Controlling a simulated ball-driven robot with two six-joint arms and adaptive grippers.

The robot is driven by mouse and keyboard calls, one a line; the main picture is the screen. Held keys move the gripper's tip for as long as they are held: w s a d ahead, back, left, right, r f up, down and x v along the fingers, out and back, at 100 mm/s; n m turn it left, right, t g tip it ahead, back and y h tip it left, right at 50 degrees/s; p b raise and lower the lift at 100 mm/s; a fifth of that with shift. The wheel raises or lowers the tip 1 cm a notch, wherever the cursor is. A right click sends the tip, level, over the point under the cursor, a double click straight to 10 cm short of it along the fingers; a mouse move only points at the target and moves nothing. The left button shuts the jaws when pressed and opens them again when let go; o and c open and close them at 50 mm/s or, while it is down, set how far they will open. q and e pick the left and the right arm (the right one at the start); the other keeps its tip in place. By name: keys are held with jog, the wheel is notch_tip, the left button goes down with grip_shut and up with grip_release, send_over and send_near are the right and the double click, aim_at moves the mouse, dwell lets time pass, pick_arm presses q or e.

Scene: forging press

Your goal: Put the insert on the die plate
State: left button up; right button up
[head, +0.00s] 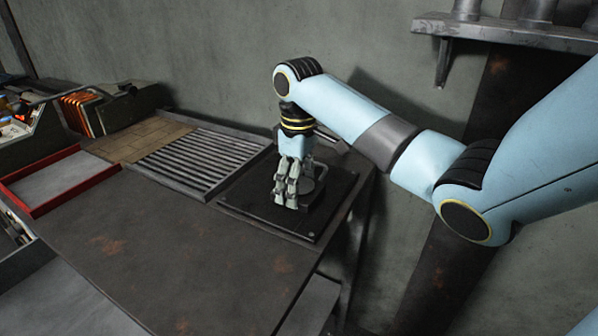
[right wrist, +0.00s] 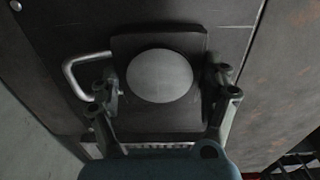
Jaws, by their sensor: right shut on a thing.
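The insert (right wrist: 160,75) shows in the right wrist view as a dark block with a round, lighter grey face. My right gripper (right wrist: 165,92) is shut on it, one finger at each side; the gripper also shows in the head view (head: 285,195), pointing down over the dark die plate (head: 256,211). In the head view the fingers hide much of the insert. The die plate (right wrist: 235,40) fills the ground behind the insert in the right wrist view. I cannot tell whether the insert touches the plate. My left gripper is not in view.
A U-shaped metal handle (right wrist: 72,72) lies left of the insert. A slatted grate (head: 200,160) adjoins the die plate on the left. A red-edged tray (head: 60,180) stands farther left. The table's front (head: 180,250) is clear. A wall shelf (head: 510,32) hangs upper right.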

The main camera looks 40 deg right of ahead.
jog(key=o, duration=1.6)
notch_tip(320, 180, up, 8)
jog(key=shift+f, duration=0.1)
notch_tip(320, 180, up, 4)
jog(key=p, duration=0.4)
jog(key=shift+s+a, duration=0.1)
